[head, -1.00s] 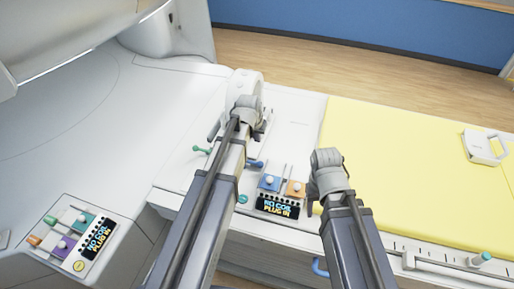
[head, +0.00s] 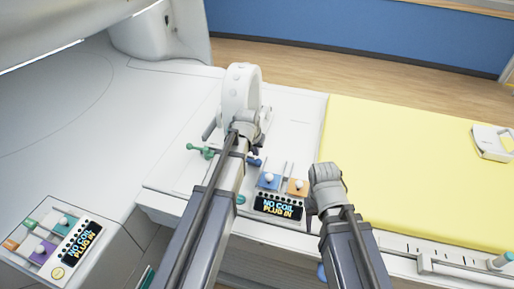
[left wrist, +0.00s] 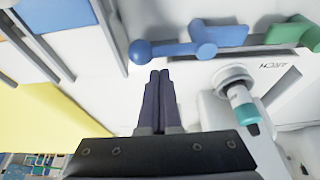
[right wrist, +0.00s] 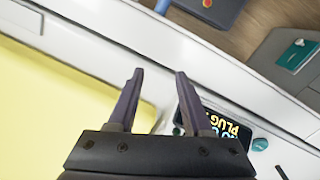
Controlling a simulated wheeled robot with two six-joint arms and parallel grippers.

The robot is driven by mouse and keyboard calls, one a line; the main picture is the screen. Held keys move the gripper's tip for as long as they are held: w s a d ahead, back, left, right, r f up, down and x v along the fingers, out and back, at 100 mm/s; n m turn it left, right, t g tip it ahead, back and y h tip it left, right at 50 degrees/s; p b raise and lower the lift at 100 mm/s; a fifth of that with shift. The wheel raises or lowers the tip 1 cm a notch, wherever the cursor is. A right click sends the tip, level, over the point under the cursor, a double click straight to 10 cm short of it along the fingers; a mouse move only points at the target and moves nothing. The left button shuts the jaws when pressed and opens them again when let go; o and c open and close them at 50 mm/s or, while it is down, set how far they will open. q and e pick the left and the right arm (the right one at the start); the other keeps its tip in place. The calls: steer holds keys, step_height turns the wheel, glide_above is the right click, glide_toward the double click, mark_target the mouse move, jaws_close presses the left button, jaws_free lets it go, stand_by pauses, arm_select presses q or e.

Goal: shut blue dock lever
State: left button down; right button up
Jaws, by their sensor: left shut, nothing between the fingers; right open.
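The blue dock lever (left wrist: 180,46) ends in a round knob in the left wrist view. In the head view only part of the blue lever (head: 254,162) shows beside my left arm. My left gripper (left wrist: 160,73) is shut and empty. Its fingertips are just below the blue lever in the left wrist view, close to the knob; I cannot tell whether they touch. In the head view my left gripper (head: 250,140) is partly hidden by its own arm. My right gripper (right wrist: 159,73) is open and empty. It also shows in the head view (head: 323,172), beside the yellow pad.
A green lever (head: 198,150) lies left of the blue one. A white ring-shaped part (head: 240,88) stands behind my left gripper. A display panel (head: 278,207) with blue and orange plugs is between my arms. The yellow pad (head: 420,170) lies to the right.

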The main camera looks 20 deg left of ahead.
arm_select(q)
steer(key=shift+s, duration=0.55)
steer(key=shift+f, duration=0.1)
steer(key=shift+w, duration=0.1)
steer(key=shift+s+m, duration=0.25)
steer(key=shift+m, duration=0.15)
steer(key=s+m, duration=0.1)
steer(key=m+h, duration=0.1)
steer(key=m, duration=0.1)
steer(key=shift+s, duration=0.35)
steer(key=m, duration=0.2)
steer(key=s+m+g+h, duration=0.1)
steer(key=m, duration=0.1)
steer(key=s+a+m, duration=0.1)
steer(key=shift+s+m+h, duration=0.1)
steer(key=shift+m+h, duration=0.3)
steer(key=m, duration=0.1)
steer(key=s+a+m+g, duration=0.1)
steer(key=m, duration=0.2)
steer(key=shift+s+a+g+h, duration=0.2)
steer(key=shift+a+g+h, duration=0.15)
steer(key=shift+g+h, duration=0.05)
steer(key=shift+s+a, duration=0.25)
steer(key=shift+a, duration=0.05)
steer(key=shift+s+a, duration=0.15)
steer(key=shift+a, duration=0.4)
